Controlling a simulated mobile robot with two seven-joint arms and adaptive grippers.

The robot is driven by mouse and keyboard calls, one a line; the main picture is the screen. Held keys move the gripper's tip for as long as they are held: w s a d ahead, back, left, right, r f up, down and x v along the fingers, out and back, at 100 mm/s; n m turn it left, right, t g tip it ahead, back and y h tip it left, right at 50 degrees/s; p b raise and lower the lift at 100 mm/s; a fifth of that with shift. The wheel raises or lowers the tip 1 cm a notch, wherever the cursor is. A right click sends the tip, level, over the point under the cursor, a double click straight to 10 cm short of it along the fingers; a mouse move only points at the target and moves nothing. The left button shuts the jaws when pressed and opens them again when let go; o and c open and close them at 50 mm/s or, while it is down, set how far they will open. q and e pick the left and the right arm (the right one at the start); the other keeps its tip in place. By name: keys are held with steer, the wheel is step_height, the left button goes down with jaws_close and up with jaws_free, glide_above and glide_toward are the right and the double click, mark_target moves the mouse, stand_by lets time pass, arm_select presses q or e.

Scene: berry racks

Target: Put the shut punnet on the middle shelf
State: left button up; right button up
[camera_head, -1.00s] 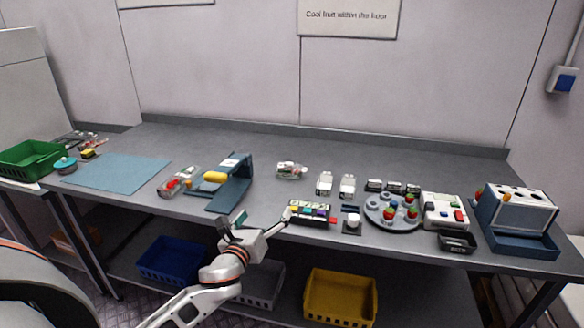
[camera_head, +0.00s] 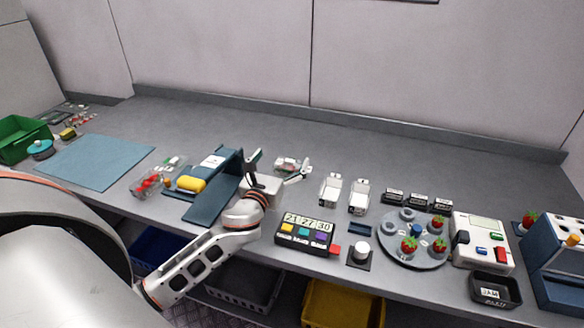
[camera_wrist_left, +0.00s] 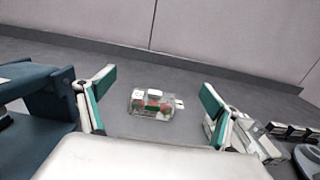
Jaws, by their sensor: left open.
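A clear punnet (camera_head: 286,162) with red and white contents lies on the bench, partly hidden by my left gripper; it looks shut. It shows whole in the left wrist view (camera_wrist_left: 152,104), between the fingers but beyond them. My left gripper (camera_head: 277,169) is open and empty over the bench, just in front of this punnet. Its fingers stand wide apart in the left wrist view (camera_wrist_left: 155,98). Another clear punnet (camera_head: 148,184) with red berries lies further left. I cannot make out the middle shelf. My right gripper is not in view.
A blue stand (camera_head: 211,203) with a yellow roll is close left of my left gripper. A button box (camera_head: 304,234) is in front. The bench behind the punnet is clear.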

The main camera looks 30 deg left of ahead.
mark_target(289, 163)
arm_select(q)
step_height(289, 163, down, 6)
steer(key=shift+s+f+b, duration=0.1)
steer(key=shift+f+b, duration=0.1)
steer(key=shift+b, duration=0.2)
steer(key=shift+w+r, duration=0.1)
steer(key=shift+w, duration=0.25)
steer(key=shift+x, duration=3.5)
steer(key=c, duration=1.3)
steer(key=shift+c, duration=0.5)
steer(key=shift+r, duration=0.1)
